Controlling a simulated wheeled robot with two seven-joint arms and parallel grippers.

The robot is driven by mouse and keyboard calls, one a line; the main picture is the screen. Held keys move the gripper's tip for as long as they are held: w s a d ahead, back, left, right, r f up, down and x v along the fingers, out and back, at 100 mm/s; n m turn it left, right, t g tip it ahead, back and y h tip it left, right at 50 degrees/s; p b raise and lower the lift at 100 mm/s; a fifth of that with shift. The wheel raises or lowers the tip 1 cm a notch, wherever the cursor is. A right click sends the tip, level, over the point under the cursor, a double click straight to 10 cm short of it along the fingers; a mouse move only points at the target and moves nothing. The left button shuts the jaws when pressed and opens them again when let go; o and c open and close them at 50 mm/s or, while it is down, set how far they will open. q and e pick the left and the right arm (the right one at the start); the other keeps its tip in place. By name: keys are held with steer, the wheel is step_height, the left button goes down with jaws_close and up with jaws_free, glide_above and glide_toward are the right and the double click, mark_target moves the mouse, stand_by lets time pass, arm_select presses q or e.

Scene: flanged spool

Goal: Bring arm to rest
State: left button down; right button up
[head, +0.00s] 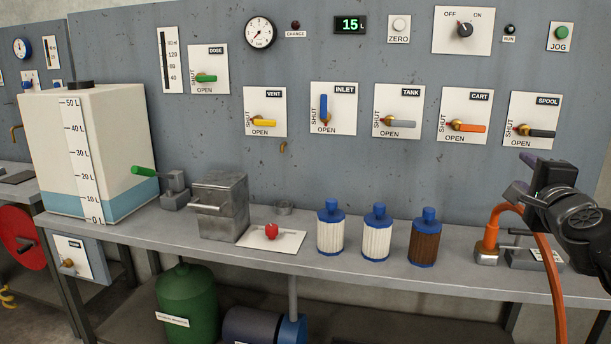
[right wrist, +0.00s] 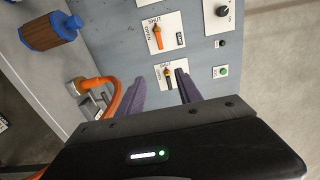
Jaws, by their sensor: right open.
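My right gripper (head: 520,176) is at the right side of the head view, in front of the panel and below the SPOOL plate (head: 534,112). In the right wrist view its two purple fingers (right wrist: 158,92) stand apart with nothing between their tips. The black SPOOL handle (head: 541,133) shows beyond the gap between the fingers, and it also shows in the right wrist view (right wrist: 169,78). The handle points sideways in the head view, and the fingers look apart from it. My left gripper is in neither view.
An orange hose (head: 555,262) with its connector (head: 487,248) is on the bench just below the right gripper. A brown filter cartridge (head: 424,240) and two white ones stand left of it. A white tank (head: 118,140) is far left. The bench front (head: 350,262) is clear.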

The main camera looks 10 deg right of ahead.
steer(key=w+a+f+n+g+y, duration=0.15)
steer(key=a+f+n, duration=0.45)
steer(key=f, duration=0.9)
steer(key=a+f+n+g+y, duration=0.35)
steer(key=a+f, duration=0.35)
steer(key=f, duration=0.7)
steer(key=w+a+f+n+g+y, duration=0.15)
steer(key=a+f+n, duration=0.45)
steer(key=f, duration=0.9)
steer(key=s+a+f+n+g+y, duration=0.1)
steer(key=s+a+f+n+g, duration=0.15)
steer(key=s+a+f, duration=0.65)
steer(key=s+a+f+n+g+y, duration=0.15)
steer(key=s+a+f+g, duration=0.35)
steer(key=s+f, duration=0.65)
steer(key=s+a+f+g+y, duration=0.1)
steer(key=s+a+f, duration=0.2)
steer(key=s, duration=0.3)
steer(key=s+a+f+g, duration=0.2)
steer(key=s+a+f, duration=0.15)
steer(key=s, duration=0.25)
step_height(320, 180, up, 16)
steer(key=p, duration=1.5)
steer(key=shift+w+r+n+t+p, duration=0.25)
steer(key=shift+w+n+t+p, duration=0.05)
steer(key=shift+n+t+p, duration=0.1)
